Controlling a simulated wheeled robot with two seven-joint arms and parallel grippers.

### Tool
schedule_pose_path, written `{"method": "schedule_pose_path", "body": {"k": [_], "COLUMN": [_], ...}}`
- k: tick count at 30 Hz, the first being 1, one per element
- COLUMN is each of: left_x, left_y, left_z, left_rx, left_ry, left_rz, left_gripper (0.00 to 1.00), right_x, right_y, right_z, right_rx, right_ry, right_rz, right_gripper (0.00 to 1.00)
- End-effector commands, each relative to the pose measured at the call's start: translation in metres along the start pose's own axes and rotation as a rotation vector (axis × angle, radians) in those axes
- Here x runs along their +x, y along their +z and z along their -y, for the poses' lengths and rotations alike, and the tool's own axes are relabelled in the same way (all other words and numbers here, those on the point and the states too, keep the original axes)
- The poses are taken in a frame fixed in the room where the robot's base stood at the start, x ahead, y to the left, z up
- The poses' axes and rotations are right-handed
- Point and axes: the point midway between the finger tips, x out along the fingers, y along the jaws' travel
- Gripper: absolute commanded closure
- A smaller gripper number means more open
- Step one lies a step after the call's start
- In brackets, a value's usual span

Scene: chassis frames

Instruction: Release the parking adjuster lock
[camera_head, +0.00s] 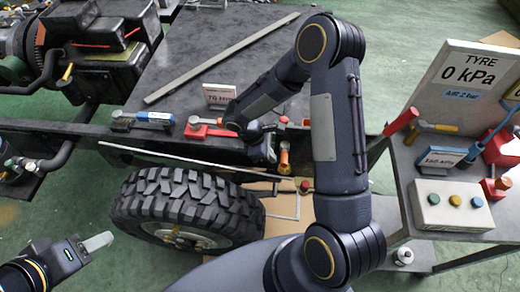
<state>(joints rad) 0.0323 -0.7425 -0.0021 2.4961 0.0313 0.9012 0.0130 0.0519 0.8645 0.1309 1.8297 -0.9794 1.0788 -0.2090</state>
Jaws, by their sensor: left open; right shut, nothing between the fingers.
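No label I can read names the parking adjuster lock, so I cannot tell for certain which part it is. A small fitting with an orange-yellow handle (284,156) hangs at the chassis rail's edge above the tyre. My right gripper (266,150) is shut and empty, just left of that fitting; my arm partly hides the area, and I cannot tell whether they touch. A red clamp-like part (205,129) lies on the deck left of my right wrist. My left gripper (98,242) is open and empty at the lower left, left of the tyre and away from these parts.
A large black tyre (185,208) stands below the rail. A blue-handled tool (153,117) and a long bar (222,56) lie on the deck. At right, a stand holds a tyre gauge board (470,75), a button box (452,205) and red fittings.

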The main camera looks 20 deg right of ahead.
Motion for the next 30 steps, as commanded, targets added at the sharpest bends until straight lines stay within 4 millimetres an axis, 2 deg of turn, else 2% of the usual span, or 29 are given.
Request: {"method": "schedule_pose_path", "body": {"k": [4, 30], "left_x": [-0.0029, 0.0042], "left_y": [-0.0014, 0.0022], "left_z": [-0.0013, 0.0019], "left_rx": [0.000, 0.000], "left_ry": [0.000, 0.000], "left_rz": [0.000, 0.000], "left_gripper": [0.51, 0.51], "right_x": [0.0018, 0.0050], "right_y": [0.0074, 0.0117], "right_z": [0.0005, 0.0034], "right_rx": [0.000, -0.074], "right_ry": [-0.001, 0.036], "right_rz": [-0.001, 0.000], "right_gripper": [1.00, 1.00]}}
